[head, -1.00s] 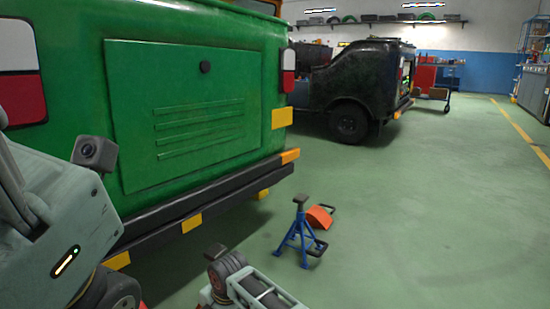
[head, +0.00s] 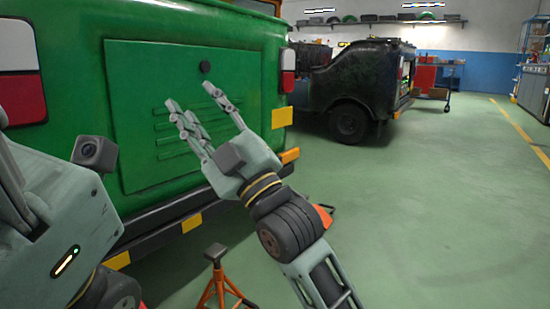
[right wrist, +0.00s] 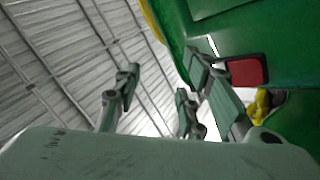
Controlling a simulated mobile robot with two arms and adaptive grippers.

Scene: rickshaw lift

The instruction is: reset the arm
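My right arm reaches up from the bottom in the head view, with the right gripper (head: 192,97) raised in front of the green vehicle's rear panel (head: 125,120). Its fingers are spread open with nothing between them. In the right wrist view, the open fingers (right wrist: 163,75) point up toward the ceiling, with green bodywork at the right. I cannot tell whether the gripper touches the vehicle. A grey part of my own body with a small camera fills the lower left of the head view. My left gripper does not show.
An orange jack stand (head: 218,280) stands on the floor left of my right forearm. An orange wedge (head: 322,216) shows partly behind the arm. A dark vehicle (head: 350,85) is parked farther back. The green floor (head: 450,210) at the right is clear.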

